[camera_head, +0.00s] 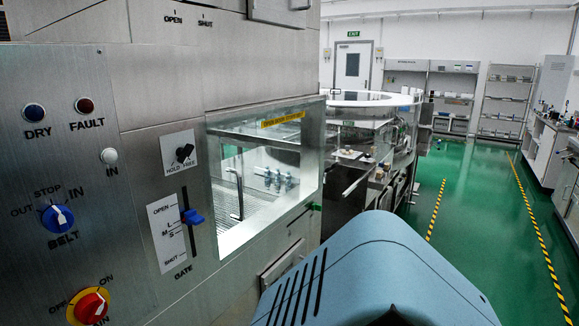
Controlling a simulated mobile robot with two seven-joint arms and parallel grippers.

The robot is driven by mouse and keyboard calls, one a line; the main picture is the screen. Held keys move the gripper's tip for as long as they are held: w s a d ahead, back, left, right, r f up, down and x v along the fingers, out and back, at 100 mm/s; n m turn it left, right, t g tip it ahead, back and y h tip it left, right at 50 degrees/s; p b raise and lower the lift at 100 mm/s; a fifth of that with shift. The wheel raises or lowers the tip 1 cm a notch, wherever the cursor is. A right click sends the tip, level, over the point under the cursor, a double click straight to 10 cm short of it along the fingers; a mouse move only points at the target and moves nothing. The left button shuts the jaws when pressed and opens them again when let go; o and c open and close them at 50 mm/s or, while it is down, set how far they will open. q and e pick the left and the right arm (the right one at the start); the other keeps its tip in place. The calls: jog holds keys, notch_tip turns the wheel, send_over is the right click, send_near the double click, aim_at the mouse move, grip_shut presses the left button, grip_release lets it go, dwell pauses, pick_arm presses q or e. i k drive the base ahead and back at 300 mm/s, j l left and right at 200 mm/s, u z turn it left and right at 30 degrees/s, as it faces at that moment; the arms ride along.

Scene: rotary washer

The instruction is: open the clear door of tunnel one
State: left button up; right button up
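A steel machine (150,90) fills the left of the view. A clear-panelled tunnel section (312,150) juts from its right side, with a yellow label (283,119) near its top edge. Through the clear front I see a ribbed belt-like floor and several small metal fittings inside. A small green part (314,206) sits at its lower right corner. I cannot tell which panel is the door, whether it is open or shut, or the tunnel's number. Neither of my grippers is in view.
The panel carries a blue gate slider (192,217), a hold/free switch (184,153), a blue belt knob (57,217) and a red-and-yellow knob (88,306). A round glass-topped machine (372,100) stands beyond. Green floor (470,220) is clear on the right. A blue body part of mine covers the bottom.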

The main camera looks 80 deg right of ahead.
aim_at(267, 123)
jog(key=z, duration=0.45)
jog(key=i+z, duration=0.15)
jog(key=z, duration=0.75)
jog(key=i+j+z, duration=0.1)
jog(key=z, duration=0.35)
jog(key=j+z, duration=0.1)
jog(key=z, duration=0.35)
jog(key=j+z, duration=0.1)
jog(key=z, duration=0.35)
jog(key=l+z, duration=0.15)
jog(key=l, duration=0.3)
jog(key=i+l+z, duration=0.1)
jog(key=l, duration=0.4)
jog(key=i, duration=0.05)
